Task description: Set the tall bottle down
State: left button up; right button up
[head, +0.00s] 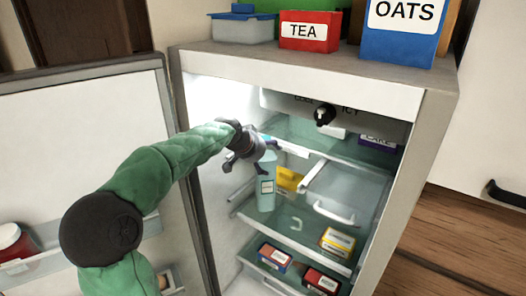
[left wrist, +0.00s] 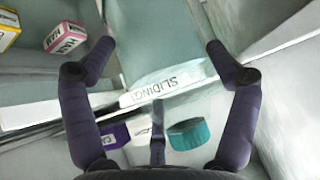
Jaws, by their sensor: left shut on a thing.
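The tall bottle (head: 266,188) is pale teal with a light label and stands upright inside the open fridge in the head view. My left gripper (head: 256,158) is shut on its upper part, coming in from the left. In the left wrist view, a pale teal shape (left wrist: 158,35), which looks like the bottle, fills the space between the fingers of the left gripper (left wrist: 160,48). The bottle's base is close to a lower glass shelf (head: 300,238); I cannot tell whether they touch. My right gripper is not in view.
The open fridge door (head: 85,110) is at the left. A yellow box (head: 290,179) is just right of the bottle. Small boxes, including a yellow-and-white one (head: 337,242) and a blue one (head: 274,257), are lower down. A black dial (head: 325,115) is at the top. The shelf behind has a teal lid (left wrist: 190,133).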

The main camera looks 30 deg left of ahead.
pick_arm(q)
jog(key=shift+w+a+f, duration=0.1)
jog(key=shift+f, duration=0.3)
jog(key=o, duration=1.5)
jog(key=shift+f, duration=0.25)
jog(key=shift+c, duration=0.2)
jog(key=shift+r, duration=0.25)
jog(key=b+v, duration=0.1)
jog(key=v, duration=1.1)
jog(key=shift+b, duration=0.3)
jog(key=shift+f, duration=0.1)
